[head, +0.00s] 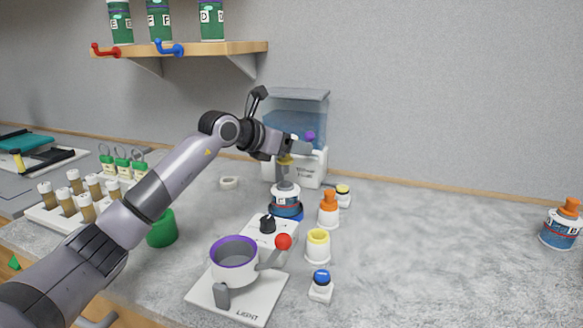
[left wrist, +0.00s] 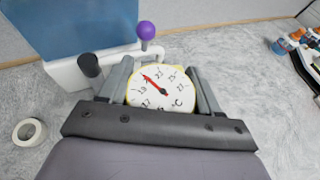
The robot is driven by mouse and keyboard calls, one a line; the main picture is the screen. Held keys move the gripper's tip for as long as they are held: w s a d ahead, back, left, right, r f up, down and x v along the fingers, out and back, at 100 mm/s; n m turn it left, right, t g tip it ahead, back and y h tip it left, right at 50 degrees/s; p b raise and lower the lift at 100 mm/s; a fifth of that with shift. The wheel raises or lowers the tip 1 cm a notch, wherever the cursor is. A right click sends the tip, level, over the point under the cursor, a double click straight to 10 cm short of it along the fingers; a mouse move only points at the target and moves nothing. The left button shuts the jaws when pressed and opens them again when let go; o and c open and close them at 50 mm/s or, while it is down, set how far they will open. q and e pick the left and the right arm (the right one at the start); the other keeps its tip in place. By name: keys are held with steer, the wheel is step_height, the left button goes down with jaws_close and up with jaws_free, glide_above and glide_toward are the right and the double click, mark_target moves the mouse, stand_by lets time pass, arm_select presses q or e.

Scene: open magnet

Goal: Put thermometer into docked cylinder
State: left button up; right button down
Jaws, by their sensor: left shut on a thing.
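The thermometer (left wrist: 162,88) has a round white dial with a red needle and a yellow rim. In the left wrist view it sits between the two fingers of my left gripper (left wrist: 160,92), which is shut on it. In the head view my left gripper (head: 285,148) is over a white and dark-blue labelled cylinder (head: 286,198), with a yellow part of the thermometer (head: 286,160) just above its top. Whether they touch I cannot tell. The cylinder stands at the back of a white device with a black knob (head: 267,223). My right gripper is not in view.
A water tank with a purple-knobbed lever (head: 310,136) stands close behind. A purple-rimmed cup (head: 233,262) on a LIGHT base is in front. Orange-topped (head: 328,208) and yellow-rimmed (head: 318,246) containers stand to the right. The counter further right is mostly free.

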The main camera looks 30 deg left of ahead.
mark_target(288, 166)
arm_select(q)
steer(key=shift+f, duration=2.65)
steer(key=shift+f, duration=0.3)
steer(key=o, duration=1.1)
steer(key=shift+o, duration=0.2)
steer(key=shift+r, duration=0.1)
